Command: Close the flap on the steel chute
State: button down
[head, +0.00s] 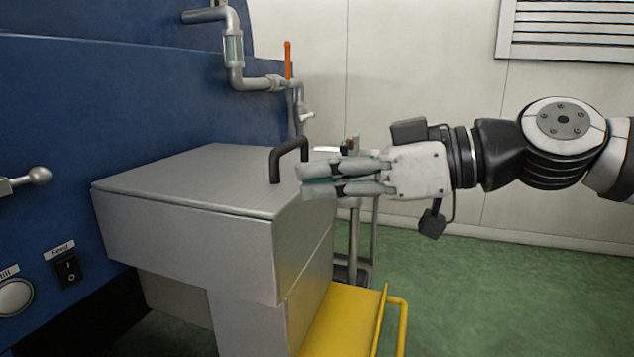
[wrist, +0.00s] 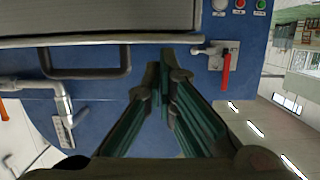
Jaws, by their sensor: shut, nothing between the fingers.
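The steel chute (head: 185,235) juts out from the blue machine. Its flap (head: 190,175) looks level across the top, and I see no gap under it from here. A dark bar handle (head: 274,165) stands at the flap's right end. My gripper (head: 303,181) is shut and empty, pointing left just beside the handle, at the chute's right edge. In the wrist view, the handle (wrist: 88,73) lies left of my fingertips (wrist: 163,65), apart from them, below a steel edge (wrist: 100,39). I cannot tell whether the fingers touch the flap's side.
A yellow rail and platform (head: 345,315) stand low at the right of the chute. Grey pipes with an orange lever (head: 288,60) are behind. A red-handled valve (wrist: 226,70) shows in the wrist view. Green floor (head: 500,285) is clear at the right.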

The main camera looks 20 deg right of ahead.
jog(key=s+d+f+p, duration=0.1)
jog(key=s+d+f, duration=0.3)
jog(key=d+f, duration=0.1)
jog(key=s+a+f+m+g+h, duration=0.2)
jog(key=s+f+m+g+h, duration=0.95)
jog(key=s, duration=0.55)
notch_tip(320, 180, up, 38)
jog(key=n+t+p, duration=0.1)
jog(key=t+p, duration=0.4)
jog(key=p, duration=3.2)
jog(key=shift+f+n+t, duration=0.15)
jog(key=shift+n+t, duration=0.2)
